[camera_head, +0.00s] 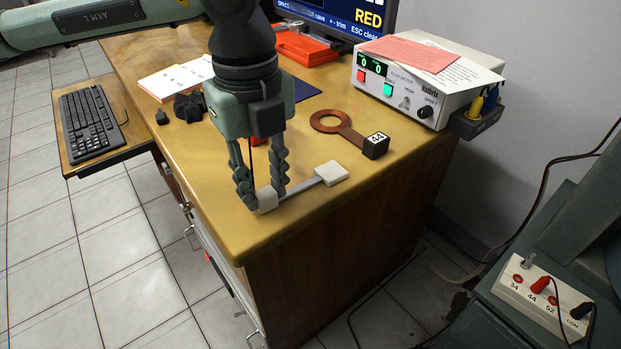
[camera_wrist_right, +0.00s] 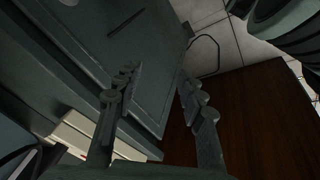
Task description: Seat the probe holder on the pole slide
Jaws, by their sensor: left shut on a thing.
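My left gripper (camera_head: 262,192) is shut on the probe holder (camera_head: 332,173), a pale piece with a thin grey rod and a flat white block at its right end. The fingers close around its white near end, by the front edge of the desk. From the head view I cannot tell whether the block touches the desktop. My right gripper (camera_wrist_right: 157,80) is open and empty in the right wrist view, with green-grey machine panels behind its fingers. I cannot make out the pole slide for certain in either view.
The wooden desk (camera_head: 225,225) carries a brown ring tool (camera_head: 343,128) with a black block marked 44, a white meter box (camera_head: 430,85) and a black knob-like piece (camera_head: 189,107). A white terminal box (camera_head: 543,295) with red and black plugs stands at lower right. Cables hang nearby.

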